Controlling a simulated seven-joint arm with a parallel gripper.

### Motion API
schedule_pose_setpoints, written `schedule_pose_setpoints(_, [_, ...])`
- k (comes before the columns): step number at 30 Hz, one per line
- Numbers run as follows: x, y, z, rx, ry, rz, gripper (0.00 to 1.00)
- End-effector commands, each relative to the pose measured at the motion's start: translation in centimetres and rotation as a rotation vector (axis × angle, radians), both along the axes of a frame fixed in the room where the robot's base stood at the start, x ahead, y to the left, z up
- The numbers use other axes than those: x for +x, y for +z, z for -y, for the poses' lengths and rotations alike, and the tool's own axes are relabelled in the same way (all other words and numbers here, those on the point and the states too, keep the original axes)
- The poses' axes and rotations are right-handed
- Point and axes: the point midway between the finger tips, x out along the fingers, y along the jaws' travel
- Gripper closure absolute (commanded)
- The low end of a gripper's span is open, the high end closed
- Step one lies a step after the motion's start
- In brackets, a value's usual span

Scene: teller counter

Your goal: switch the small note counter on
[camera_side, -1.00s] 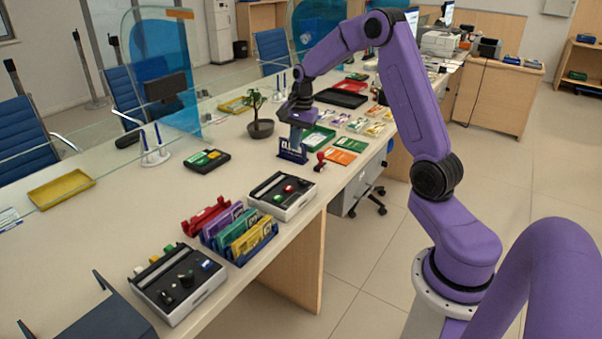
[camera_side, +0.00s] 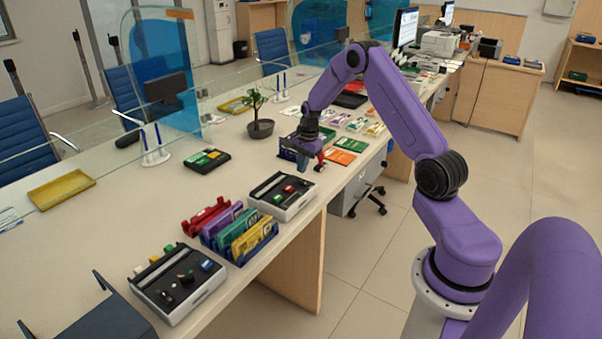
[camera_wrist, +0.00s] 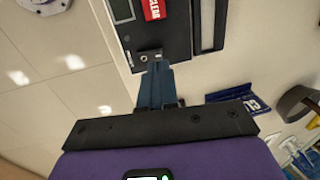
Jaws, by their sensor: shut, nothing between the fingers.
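A grey and black note counter (camera_side: 270,207) with red and green buttons stands on the counter, beyond the upright folders. A second, similar machine (camera_side: 205,293) with a dark knob and a blue button stands nearer the camera; I cannot tell from labels which is the small one. My gripper (camera_side: 303,168) is shut and empty, pointing down just beyond the first machine. In the wrist view, my shut fingertips (camera_wrist: 155,68) overlap the edge of a dark machine (camera_wrist: 175,33) beside a small metallic switch (camera_wrist: 144,57). A red CLEAR button (camera_wrist: 153,9) is there too. Contact cannot be told.
Coloured folders (camera_side: 240,232) stand in a rack between the two machines. A potted plant (camera_side: 260,128), a navy sign holder (camera_wrist: 237,92) and a red stamp (camera_side: 320,161) are near my gripper. A dark box with a green top (camera_side: 207,160) lies left. Clear counter lies around it.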

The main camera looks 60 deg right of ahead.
Motion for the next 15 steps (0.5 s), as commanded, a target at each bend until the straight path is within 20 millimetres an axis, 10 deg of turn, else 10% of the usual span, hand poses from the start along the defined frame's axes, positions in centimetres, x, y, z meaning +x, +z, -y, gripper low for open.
schedule_pose_setpoints(15, [0.6, -3.2, 0.0, -0.001, 0.001, 0.002, 1.00])
